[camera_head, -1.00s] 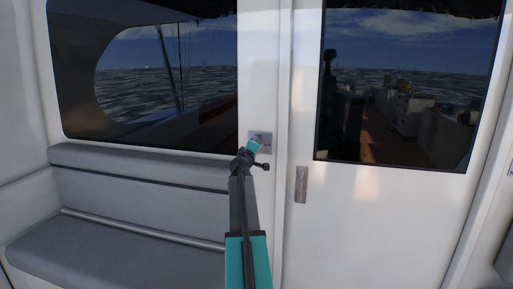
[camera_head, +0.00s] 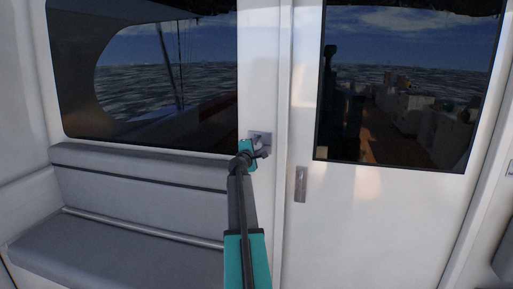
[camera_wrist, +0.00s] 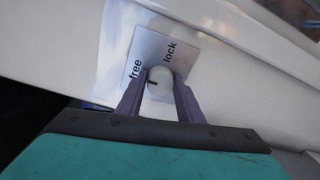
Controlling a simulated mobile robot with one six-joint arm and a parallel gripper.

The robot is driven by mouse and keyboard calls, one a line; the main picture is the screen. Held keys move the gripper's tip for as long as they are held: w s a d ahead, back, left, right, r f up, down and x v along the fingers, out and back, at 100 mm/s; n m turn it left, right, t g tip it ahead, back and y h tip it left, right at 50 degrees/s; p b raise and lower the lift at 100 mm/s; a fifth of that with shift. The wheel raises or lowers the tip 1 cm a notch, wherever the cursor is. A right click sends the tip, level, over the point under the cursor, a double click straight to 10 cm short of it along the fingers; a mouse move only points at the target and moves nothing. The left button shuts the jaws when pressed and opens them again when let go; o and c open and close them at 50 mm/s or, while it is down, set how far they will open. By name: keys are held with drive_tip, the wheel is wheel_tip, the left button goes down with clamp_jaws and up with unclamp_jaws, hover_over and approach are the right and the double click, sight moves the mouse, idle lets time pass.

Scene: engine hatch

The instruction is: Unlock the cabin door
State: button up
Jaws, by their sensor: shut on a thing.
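The lock plate (camera_head: 265,136) is a small square metal plate on the white post left of the cabin door (camera_head: 390,215). In the wrist view the plate (camera_wrist: 150,48) carries the words "free" and "lock". A round pale knob (camera_wrist: 161,78) stands on it, with a dark mark on its left side, beside "free". My gripper (camera_wrist: 158,90) has its two purple fingers shut on the knob, one on each side. In the head view my gripper (camera_head: 258,147) is at the plate and covers its lower part and the knob. The door is closed.
The door has a vertical metal handle (camera_head: 301,184) at its left edge and a dark window (camera_head: 400,90). A grey padded bench (camera_head: 130,250) stands left of my arm under a large window (camera_head: 150,80). The area before the door is free.

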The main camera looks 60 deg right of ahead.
drive_tip(key=shift+a+f, duration=0.1)
drive_tip(key=shift+f, duration=0.05)
drive_tip(key=o, duration=1)
drive_tip(key=shift+o, duration=0.3)
drive_tip(key=b+v, duration=0.3)
drive_tip(key=v, duration=1)
drive_tip(key=shift+a, duration=0.4)
drive_tip(key=shift+s, duration=0.1)
